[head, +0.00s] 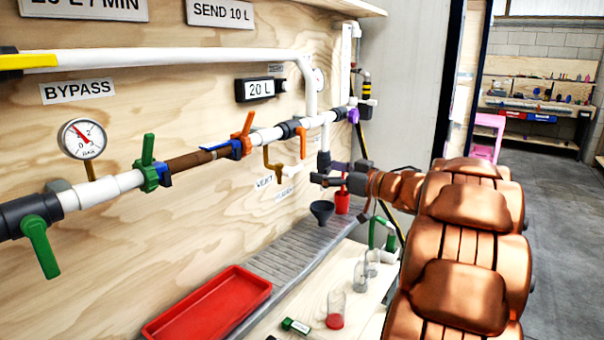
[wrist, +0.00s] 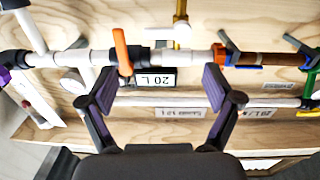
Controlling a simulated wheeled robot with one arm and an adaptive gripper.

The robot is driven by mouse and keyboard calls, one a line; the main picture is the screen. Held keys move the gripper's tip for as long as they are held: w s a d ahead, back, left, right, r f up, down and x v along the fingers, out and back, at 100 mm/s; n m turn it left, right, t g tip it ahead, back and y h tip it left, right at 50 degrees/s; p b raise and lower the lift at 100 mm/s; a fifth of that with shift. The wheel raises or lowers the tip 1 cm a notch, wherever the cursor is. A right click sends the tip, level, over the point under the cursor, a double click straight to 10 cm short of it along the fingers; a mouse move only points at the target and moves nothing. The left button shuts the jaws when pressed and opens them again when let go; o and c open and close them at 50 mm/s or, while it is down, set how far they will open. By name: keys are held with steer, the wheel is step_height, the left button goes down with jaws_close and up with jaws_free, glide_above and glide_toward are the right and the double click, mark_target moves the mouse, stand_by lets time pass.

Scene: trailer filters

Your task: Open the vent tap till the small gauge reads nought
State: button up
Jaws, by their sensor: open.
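A brass branch with a white end (head: 270,158) hangs below the white pipe, above a small label that seems to read VENT (head: 265,183). It also shows in the upside-down wrist view (wrist: 181,32). A round gauge (head: 82,138) is on the left under BYPASS, its needle pointing up and left. A second gauge (head: 319,79) is partly hidden by a white pipe; its reading cannot be made out. My gripper (head: 335,180) is open and empty, in front of the pipe line. In the wrist view its purple-padded fingers (wrist: 160,95) are wide apart, touching nothing clearly.
Orange (head: 302,143), orange-and-blue (head: 240,135) and green (head: 148,150) levers sit along the pipe. Below are a funnel (head: 321,211), a red tray (head: 208,305), a grey drain (head: 300,245) and clear beakers (head: 335,305). Open floor lies to the right.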

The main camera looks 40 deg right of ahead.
mark_target(297, 167)
steer(key=shift+y, duration=0.3)
steer(key=shift+a+f+b+x, duration=0.15)
steer(key=shift+b+x, duration=0.15)
steer(key=shift+x, duration=1.5)
steer(key=shift+a+f+b+x, duration=0.1)
steer(key=shift+f+b+x, duration=0.15)
steer(key=shift+x, duration=1.5)
steer(key=c, duration=1.1)
steer(key=shift+s, duration=0.1)
steer(key=shift+c, duration=0.2)
